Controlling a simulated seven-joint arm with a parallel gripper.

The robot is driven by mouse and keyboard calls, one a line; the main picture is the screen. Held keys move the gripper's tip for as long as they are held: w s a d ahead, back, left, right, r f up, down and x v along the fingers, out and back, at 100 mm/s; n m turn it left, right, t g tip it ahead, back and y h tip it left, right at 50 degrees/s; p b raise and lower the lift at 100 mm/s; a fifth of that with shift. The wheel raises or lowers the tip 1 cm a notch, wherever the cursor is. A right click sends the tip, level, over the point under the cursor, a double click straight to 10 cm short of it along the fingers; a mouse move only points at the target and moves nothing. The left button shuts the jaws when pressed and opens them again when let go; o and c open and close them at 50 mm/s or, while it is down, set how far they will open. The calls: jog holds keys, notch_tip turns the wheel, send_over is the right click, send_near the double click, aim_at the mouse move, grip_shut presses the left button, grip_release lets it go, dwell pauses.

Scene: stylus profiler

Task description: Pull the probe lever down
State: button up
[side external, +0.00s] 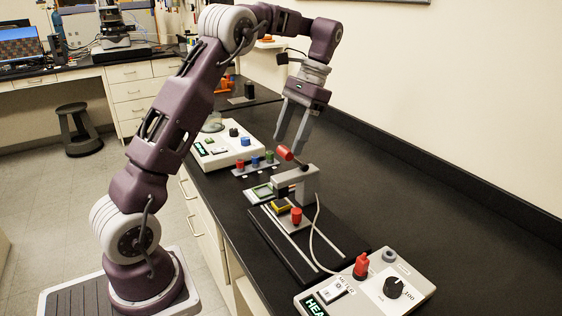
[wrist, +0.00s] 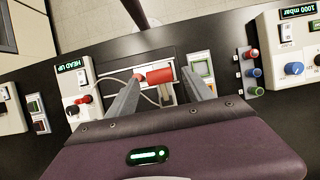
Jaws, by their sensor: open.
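The probe lever (side external: 285,153) has a red cylindrical grip and stands up at a tilt from the grey probe head (side external: 296,182) of the profiler. Its grip (wrist: 160,76) also shows in the wrist view, between my fingers in the picture. My gripper (side external: 289,145) is open, pointing down, with its fingertips close around the height of the red grip. I cannot tell whether either finger touches it. The control box (side external: 365,287) at the front right has a display that reads "HEAD UP" (wrist: 70,65) in the wrist view.
A red knob (side external: 296,215) stands on the profiler stage. The control box carries a red-capped part (side external: 361,265) and a black dial (side external: 394,287). Behind are colored knobs (side external: 255,161) and a white box (side external: 225,147). The black bench is clear to the right.

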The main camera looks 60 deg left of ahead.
aim_at(283, 157)
jog(key=x, duration=0.6)
jog(key=shift+s+f, duration=0.15)
jog(key=shift+f, duration=0.1)
jog(key=shift+c, duration=0.4)
grip_shut()
